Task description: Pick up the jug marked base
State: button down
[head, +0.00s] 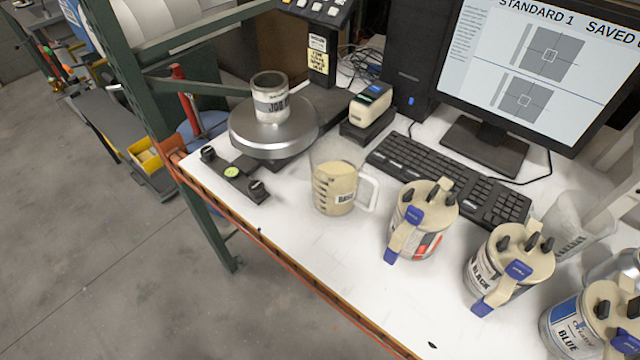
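The jug marked "BASE" (334,190) stands upright on the white table in the head view, near the table's front edge. It is a clear jug with cream-coloured contents, dark marks on its left side and a pale handle on its right. Its label faces the front. My gripper is not in view, and nothing is seen holding the jug.
Lidded canisters, including one marked black (508,262) and one marked blue (585,325), line the table to the right. A scale (272,132) bearing a "JOB" can (270,97) stands left. The keyboard (450,178) lies behind. Bare tabletop (300,245) lies in front.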

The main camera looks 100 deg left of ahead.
aim_at(337, 163)
jog(key=u, duration=1.95)
jog(key=k+j+z, duration=0.15)
